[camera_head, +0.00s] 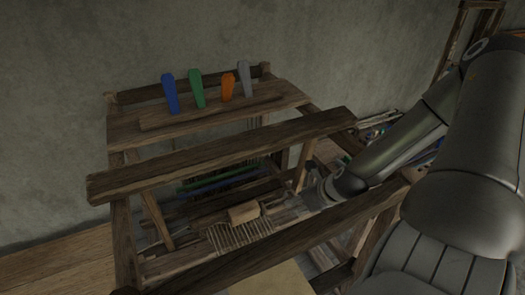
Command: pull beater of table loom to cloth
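The wooden table loom (225,155) stands in front of me, with dark beams around an open middle. Low inside it is a pale comb-like row of slats (240,236), with a small light wooden block (243,213) at its back edge. These look like part of the beater, but the dim light leaves this unsure. My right arm comes in from the right, and my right gripper (300,202) is inside the frame, right of the block. My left gripper is out of view.
Blue (170,93), green (196,89), orange (228,87) and grey (244,78) levers stand on the loom's top board. An upper beam (225,152) and a front beam (265,247) bound the gap around my gripper. A wall is behind.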

